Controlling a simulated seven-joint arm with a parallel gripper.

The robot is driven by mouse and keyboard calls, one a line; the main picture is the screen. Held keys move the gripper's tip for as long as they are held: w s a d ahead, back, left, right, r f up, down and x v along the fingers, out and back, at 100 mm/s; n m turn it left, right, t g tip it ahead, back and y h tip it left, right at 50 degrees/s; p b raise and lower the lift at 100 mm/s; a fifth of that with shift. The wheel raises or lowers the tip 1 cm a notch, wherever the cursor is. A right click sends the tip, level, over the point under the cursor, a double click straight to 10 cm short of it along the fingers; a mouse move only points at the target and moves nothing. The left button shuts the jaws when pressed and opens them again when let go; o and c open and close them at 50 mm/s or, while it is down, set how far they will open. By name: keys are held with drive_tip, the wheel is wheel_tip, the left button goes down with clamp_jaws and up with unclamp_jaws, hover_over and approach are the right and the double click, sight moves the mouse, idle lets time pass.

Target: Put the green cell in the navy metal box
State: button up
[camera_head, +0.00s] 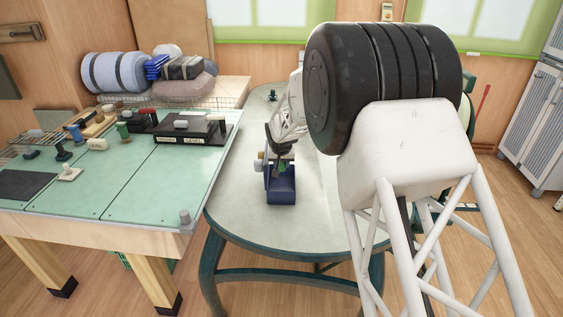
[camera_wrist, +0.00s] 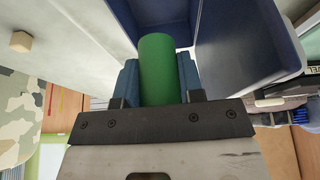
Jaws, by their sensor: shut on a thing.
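The green cell (camera_wrist: 163,62) is a plain green cylinder held between the blue finger pads of my gripper (camera_wrist: 160,82). My gripper (camera_head: 281,158) is shut on it. In the head view only a small bit of green (camera_head: 283,164) shows below the gripper, at the box's top. The navy metal box (camera_head: 281,197) stands on the round pale table. In the wrist view, the box's navy walls (camera_wrist: 240,45) lie beyond and to the right of the cell. The cell's far end overlaps the box opening in that view; I cannot tell how deep it is.
A pale round table (camera_head: 310,222) has free room around the box. A green-topped workbench (camera_head: 150,185) at left carries several small tools, black blocks and a green spool (camera_head: 123,131). A small dark item (camera_head: 272,95) stands at the round table's far end.

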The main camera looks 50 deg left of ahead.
approach(281, 188)
drive_tip(key=shift+w+f, duration=0.1)
drive_tip(key=shift+f, duration=2.25)
drive_tip(key=shift+f, duration=0.5)
drive_tip(key=o, duration=1.2)
drive_tip(key=shift+r, duration=0.1)
drive_tip(key=shift+v, duration=3.8)
